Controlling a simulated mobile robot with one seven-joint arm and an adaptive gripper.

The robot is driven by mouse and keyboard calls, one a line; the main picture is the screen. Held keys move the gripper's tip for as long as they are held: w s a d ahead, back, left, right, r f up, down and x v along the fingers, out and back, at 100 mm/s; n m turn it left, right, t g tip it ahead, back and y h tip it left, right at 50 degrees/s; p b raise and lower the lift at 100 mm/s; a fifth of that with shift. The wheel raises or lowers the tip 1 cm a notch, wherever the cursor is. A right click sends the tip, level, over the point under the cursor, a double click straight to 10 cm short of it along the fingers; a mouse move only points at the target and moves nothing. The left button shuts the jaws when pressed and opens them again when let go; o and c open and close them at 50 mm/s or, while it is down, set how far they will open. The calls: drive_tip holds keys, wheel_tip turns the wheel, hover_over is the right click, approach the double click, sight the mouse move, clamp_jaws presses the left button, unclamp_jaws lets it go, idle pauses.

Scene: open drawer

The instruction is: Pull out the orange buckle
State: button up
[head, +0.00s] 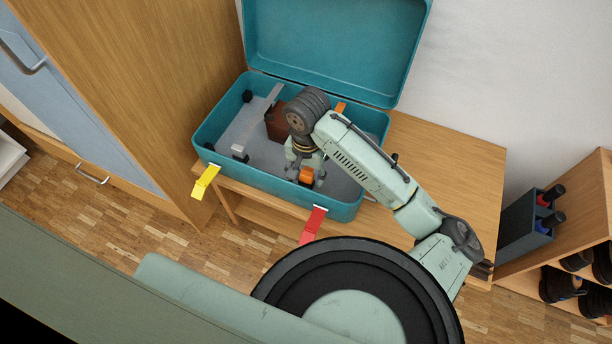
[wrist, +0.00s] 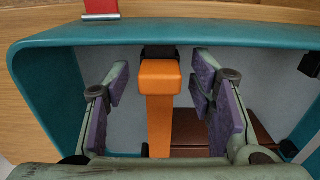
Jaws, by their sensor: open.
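The orange buckle (wrist: 158,88) stands between the two fingers of my gripper (wrist: 162,82) in the wrist view, with a gap on each side. Its squared top is toward the front wall and its strip runs back into the case. In the head view the orange buckle (head: 306,174) shows by the fingertips of my gripper (head: 304,179), inside the teal case (head: 262,184) near its front wall. The fingers are apart and hold nothing. My arm covers part of the case's inside in the head view.
The case lid (head: 335,45) is up. A brown block (head: 277,122) lies inside. A yellow latch (head: 206,181) and a red latch (head: 313,224) hang outside the front wall. The case rests on a wooden table (head: 450,160), clear at the right. A tall wooden cabinet (head: 150,80) stands left.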

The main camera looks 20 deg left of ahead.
sight(307, 173)
drive_tip(key=shift+c, duration=0.4)
idle(0.5)
clamp_jaws()
idle(0.4)
drive_tip(key=shift+r+p, duration=0.15)
drive_tip(key=shift+p, duration=0.15)
drive_tip(key=shift+r+p, duration=2.6)
drive_tip(key=shift+r, duration=0.25)
